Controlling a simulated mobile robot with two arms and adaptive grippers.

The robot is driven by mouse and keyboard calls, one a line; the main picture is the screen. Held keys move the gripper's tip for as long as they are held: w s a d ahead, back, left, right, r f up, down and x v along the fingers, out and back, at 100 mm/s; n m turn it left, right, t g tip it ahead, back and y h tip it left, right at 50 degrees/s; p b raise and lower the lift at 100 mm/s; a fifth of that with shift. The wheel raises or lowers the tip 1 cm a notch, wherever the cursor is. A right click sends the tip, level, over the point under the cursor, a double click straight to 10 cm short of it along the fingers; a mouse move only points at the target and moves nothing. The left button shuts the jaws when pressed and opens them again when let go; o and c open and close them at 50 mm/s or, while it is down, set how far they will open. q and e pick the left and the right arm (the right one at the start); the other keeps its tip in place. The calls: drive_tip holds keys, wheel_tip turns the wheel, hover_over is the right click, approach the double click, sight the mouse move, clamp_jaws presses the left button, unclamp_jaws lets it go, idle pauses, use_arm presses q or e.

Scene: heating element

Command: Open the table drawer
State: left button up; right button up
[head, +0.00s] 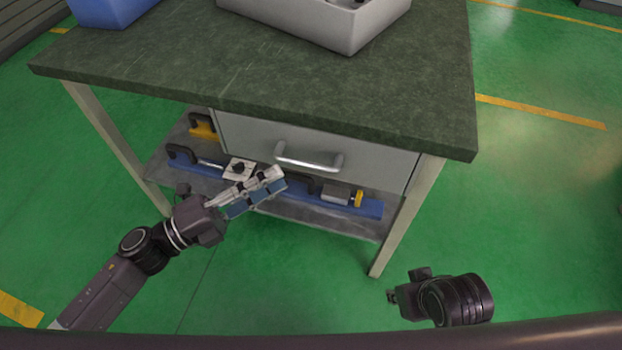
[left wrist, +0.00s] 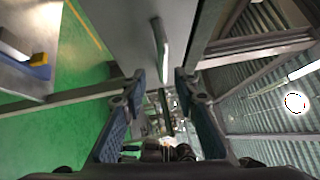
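The grey table drawer (head: 240,135) sits under the dark green tabletop (head: 300,90) and looks shut. Its silver bar handle (head: 310,164) runs across its front. The handle also shows in the left wrist view (left wrist: 160,48), beyond and between my fingertips. My left gripper (head: 277,180) is just in front of and left of the handle in the head view. In the left wrist view its two blue-padded fingers (left wrist: 158,88) stand apart with nothing between the pads.
A lower shelf (head: 330,222) holds blue and yellow tools with black handles (head: 340,195). Table legs (head: 408,215) stand on either side of the drawer. A grey bin (head: 330,25) and a blue bin (head: 105,10) stand on the tabletop. The green floor in front is clear.

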sight(308, 164)
use_arm(q)
drive_tip(key=shift+m+g, duration=0.3)
drive_tip(key=shift+m, duration=0.1)
drive_tip(key=x, duration=0.8)
drive_tip(key=shift+s+d+r, duration=0.15)
drive_tip(key=shift+s+r, duration=0.15)
drive_tip(key=shift+s, duration=0.05)
drive_tip(key=shift+c, duration=0.3)
clamp_jaws()
